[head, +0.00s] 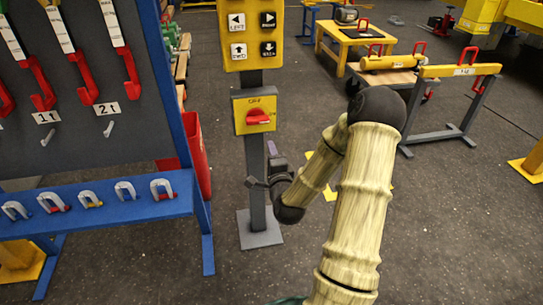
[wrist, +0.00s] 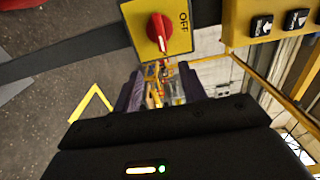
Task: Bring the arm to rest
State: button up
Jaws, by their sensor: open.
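My arm reaches forward from the bottom of the head view and bends down at a dark elbow. My gripper (head: 263,166) hangs close in front of the grey post (head: 255,205), below the yellow switch box (head: 241,124) with its red knob (head: 257,117). In the wrist view my gripper (wrist: 160,84) has its two purple fingers spread apart, with nothing between them. The red knob (wrist: 157,28) shows at the top of that view, beside the word OFF, apart from the fingers.
A yellow button panel (head: 252,35) tops the post. A blue-framed rack (head: 100,205) with hooks and several shackles stands left, a red bin (head: 198,155) beside it. A sawhorse (head: 455,72) with a yellow beam stands right. The floor at lower right is open.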

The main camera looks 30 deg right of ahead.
dwell(0.5)
jog(key=s+a+f+n+g+y, duration=0.1)
jog(key=a+f+n+g+y, duration=0.15)
jog(key=a+n, duration=0.35)
jog(key=s+a+f+n+g+y, duration=0.1)
jog(key=s+a+n+g+y, duration=0.1)
jog(key=a+n+g+y, duration=0.25)
jog(key=s+a+r+n+g+h, duration=0.1)
jog(key=s+a+r+n+g, duration=0.15)
jog(key=s+n+g, duration=0.4)
jog(key=s+a+r+n+g+h, duration=0.1)
jog(key=s+a+n, duration=0.3)
jog(key=s, duration=0.6)
notch_tip(320, 180, up, 22)
jog(key=p, duration=2.2)
jog(key=shift+s+f, duration=0.15)
jog(key=shift+s, duration=0.05)
